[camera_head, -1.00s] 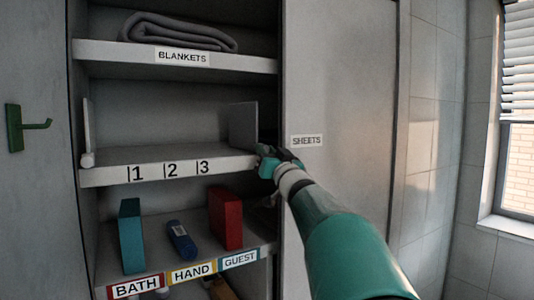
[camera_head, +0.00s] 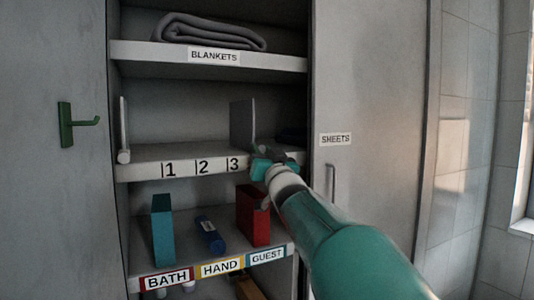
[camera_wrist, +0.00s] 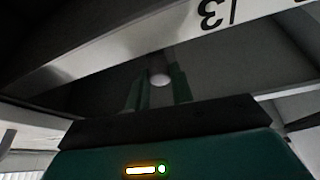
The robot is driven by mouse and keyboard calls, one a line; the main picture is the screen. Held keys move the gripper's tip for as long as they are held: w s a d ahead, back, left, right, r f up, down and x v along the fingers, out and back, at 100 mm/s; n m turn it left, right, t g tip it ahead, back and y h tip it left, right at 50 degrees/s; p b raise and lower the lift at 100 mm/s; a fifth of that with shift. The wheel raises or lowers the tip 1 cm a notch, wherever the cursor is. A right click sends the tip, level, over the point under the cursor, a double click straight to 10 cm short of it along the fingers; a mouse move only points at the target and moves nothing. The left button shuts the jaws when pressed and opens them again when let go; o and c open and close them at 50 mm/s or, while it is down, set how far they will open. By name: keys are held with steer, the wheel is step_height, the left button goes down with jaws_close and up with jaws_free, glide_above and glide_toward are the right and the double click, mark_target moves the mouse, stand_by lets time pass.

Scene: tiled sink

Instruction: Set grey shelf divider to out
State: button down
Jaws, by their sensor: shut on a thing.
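The grey shelf divider (camera_head: 242,122) stands upright on the middle shelf, slightly right of the number 3 (camera_head: 233,164). My gripper (camera_head: 262,163) is at the front edge of that shelf, just below and right of the divider. In the wrist view, my gripper's green fingers (camera_wrist: 160,92) are closed around a pale round knob (camera_wrist: 159,79) below the shelf edge, which I take to be the divider's. The divider's lower front is hidden behind my gripper in the head view.
A white divider (camera_head: 123,125) stands at the middle shelf's left end. A grey blanket (camera_head: 210,32) lies above. A closed door with a handle (camera_head: 331,184) is to the right.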

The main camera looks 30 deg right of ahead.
steer(key=shift+w+a, duration=0.15)
steer(key=shift+a, duration=0.25)
steer(key=c, duration=1.5)
jaws_free()
steer(key=shift+a, duration=0.1)
steer(key=shift+d, duration=0.25)
steer(key=shift+s, duration=0.2)
steer(key=v, duration=1.3)
steer(key=shift+s, duration=0.3)
steer(key=shift+f, duration=0.1)
